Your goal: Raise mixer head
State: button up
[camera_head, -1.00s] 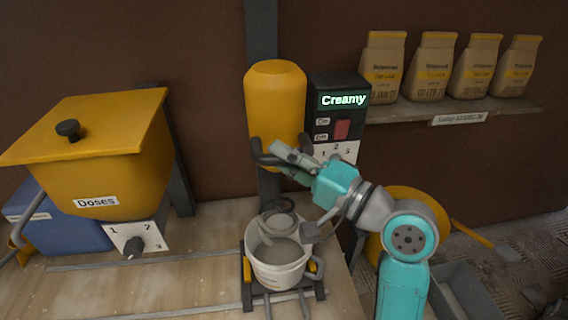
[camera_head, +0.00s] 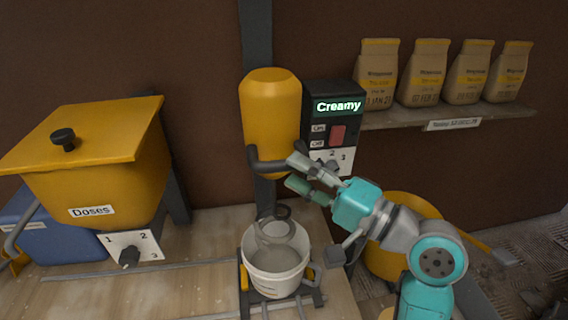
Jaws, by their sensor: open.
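The mixer head (camera_head: 270,108) is a yellow rounded cylinder on a dark upright column, with a dark handle (camera_head: 262,165) at its lower front. Below it, the grey mixing paddle (camera_head: 273,232) reaches into a white bucket (camera_head: 275,277) that holds grey material. My gripper (camera_head: 294,173) is open, with its fingers pointing left at the right part of the handle. The upper finger overlaps the handle's right end in the picture. I cannot tell whether they touch. The mixer's control box (camera_head: 337,118) reads "Creamy" and has a red switch and a numbered dial, partly hidden by my gripper.
A yellow hopper (camera_head: 100,175) labelled "Doses" stands at left with a dial, a blue container (camera_head: 50,235) beside it. Several paper bags (camera_head: 425,75) stand on a shelf (camera_head: 450,116) at right. A yellow round container (camera_head: 388,262) is behind my arm.

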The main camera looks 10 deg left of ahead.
jog(key=r+v, duration=0.1)
jog(key=v, duration=0.6)
jog(key=shift+s+d+f, duration=0.25)
jog(key=shift+d+f, duration=0.05)
jog(key=shift+f, duration=0.15)
jog(key=shift+f, duration=0.1)
jog(key=d+f+m+t+h, duration=0.2)
jog(key=f+m+t+h, duration=0.15)
jog(key=f, duration=0.45)
jog(key=d+f+m+t+h, duration=0.2)
jog(key=f+t+h, duration=0.15)
jog(key=f, duration=0.35)
jog(key=s+d+f+h, duration=0.2)
jog(key=s+f+h, duration=0.15)
jog(key=f, duration=0.25)
jog(key=s+d+f+h, duration=0.3)
jog(key=s+f, duration=0.2)
jog(key=f, duration=0.1)
jog(key=s+d+f+n+h, duration=0.1)
jog(key=s+n, duration=0.3)
jog(key=s, duration=0.8)
jog(key=s+d+f+n+g+h, duration=0.1)
jog(key=s+n, duration=0.4)
jog(key=s, duration=0.8)
jog(key=shift+d+f+h, duration=0.55)
jog(key=shift+d+h, duration=0.4)
jog(key=shift+d, duration=0.2)
jog(key=shift+s+n, duration=0.15)
jog(key=shift+n, duration=0.1)
